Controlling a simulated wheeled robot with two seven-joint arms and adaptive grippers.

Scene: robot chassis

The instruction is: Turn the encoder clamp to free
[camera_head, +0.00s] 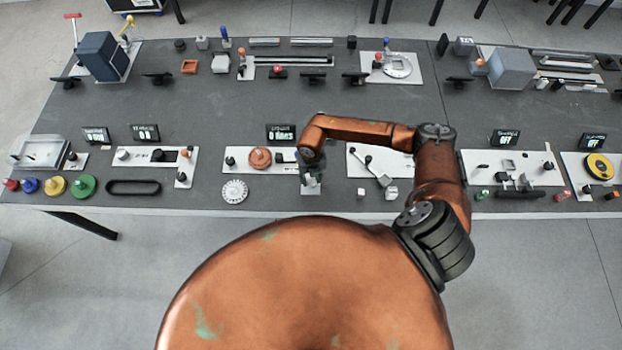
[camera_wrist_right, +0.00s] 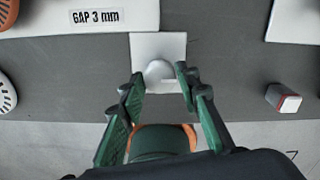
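My right gripper (camera_head: 311,180) is over a small white plate (camera_head: 312,190) at the front edge of the table. In the right wrist view, its green fingers (camera_wrist_right: 159,78) are apart. A rounded pale grey piece (camera_wrist_right: 158,71) on the small plate (camera_wrist_right: 146,46) shows between the fingertips; I cannot tell whether they touch it. This piece may be the encoder clamp's handle, but no label confirms it. Beside it, in the head view, is a white panel (camera_head: 239,166) with an orange disc (camera_head: 260,158) and dark knobs. The gripper partly hides the small plate. My left gripper is not in view.
A display (camera_head: 281,132) stands behind the panel. A white toothed wheel (camera_head: 235,191) lies in front of it. Small pale blocks (camera_head: 391,192) are to the right, near another panel (camera_head: 360,167). The middle of the table is mostly clear.

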